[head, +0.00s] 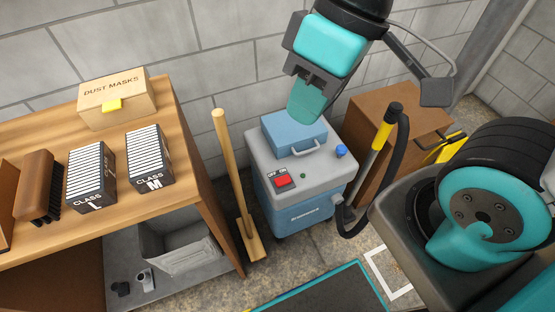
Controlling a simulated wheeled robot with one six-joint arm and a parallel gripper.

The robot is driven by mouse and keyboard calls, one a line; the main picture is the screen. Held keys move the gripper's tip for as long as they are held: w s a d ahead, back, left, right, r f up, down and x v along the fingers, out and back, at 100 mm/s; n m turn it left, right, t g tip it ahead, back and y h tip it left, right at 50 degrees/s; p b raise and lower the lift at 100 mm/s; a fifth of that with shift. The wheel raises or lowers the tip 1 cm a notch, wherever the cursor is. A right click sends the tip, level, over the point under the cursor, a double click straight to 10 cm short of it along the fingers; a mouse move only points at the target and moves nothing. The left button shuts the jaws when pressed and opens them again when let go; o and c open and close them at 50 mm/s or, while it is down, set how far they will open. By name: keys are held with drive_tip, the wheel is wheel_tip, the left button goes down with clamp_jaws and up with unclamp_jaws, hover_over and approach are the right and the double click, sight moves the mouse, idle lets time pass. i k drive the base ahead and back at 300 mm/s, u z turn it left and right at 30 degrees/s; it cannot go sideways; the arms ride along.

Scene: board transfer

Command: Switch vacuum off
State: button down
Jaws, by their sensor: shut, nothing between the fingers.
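The vacuum (298,200) is a grey and blue box-shaped unit on the floor against the wall. On its top front is a red switch (283,181) with the labels OFF and ON above it. Which way the switch is tipped is too small to tell. A small dark green round spot sits right of the switch. A blue lid with a handle (295,137) and a blue knob (341,151) are also on top. My gripper (303,106) is shut and empty, pointing down above the blue lid, behind the switch and apart from it.
A wooden bench (187,172) at left holds a dust mask box (117,99), filter packs and a brush (40,187). A wooden mallet-like tool (232,165) leans between bench and vacuum. A brown cabinet (400,150) stands right of the vacuum. A black hose (400,150) curves at its right front.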

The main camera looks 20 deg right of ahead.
sight(283, 180)
drive_tip(key=k, duration=0.45)
drive_tip(key=u, duration=1.35)
drive_tip(key=i, duration=0.8)
drive_tip(key=z, duration=2)
